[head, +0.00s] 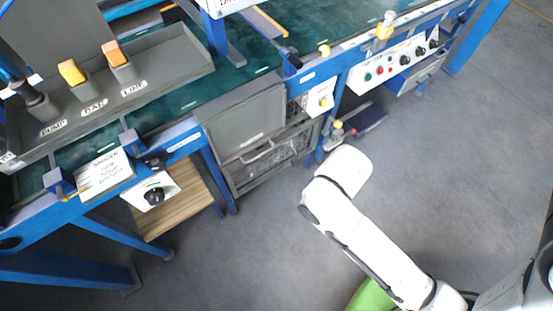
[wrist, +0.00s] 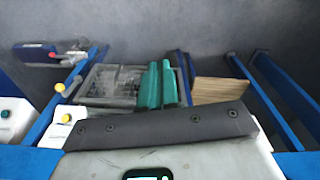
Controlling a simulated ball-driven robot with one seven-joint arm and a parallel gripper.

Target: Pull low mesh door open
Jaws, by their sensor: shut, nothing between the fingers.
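The low mesh door (head: 272,166) is in the head view, under a solid grey panel (head: 246,122) in the blue frame. A light bar handle (head: 258,152) runs across its upper part. The door looks closed. In the wrist view the dark mesh (wrist: 112,78) in its grey frame lies left of and behind the fingers. My gripper (wrist: 159,68) shows there as two green fingers, side by side, shut and empty. They overlap the right part of the mesh unit in the picture; I cannot tell if they touch it. In the head view my gripper is hidden.
A wooden shelf (head: 180,200) and blue legs (head: 219,178) stand left of the door. A dark blue box (head: 367,122) and a yellow-topped valve (head: 337,126) are at its right. A knob panel (head: 152,194) hangs at the left. The grey floor (head: 450,160) in front is clear.

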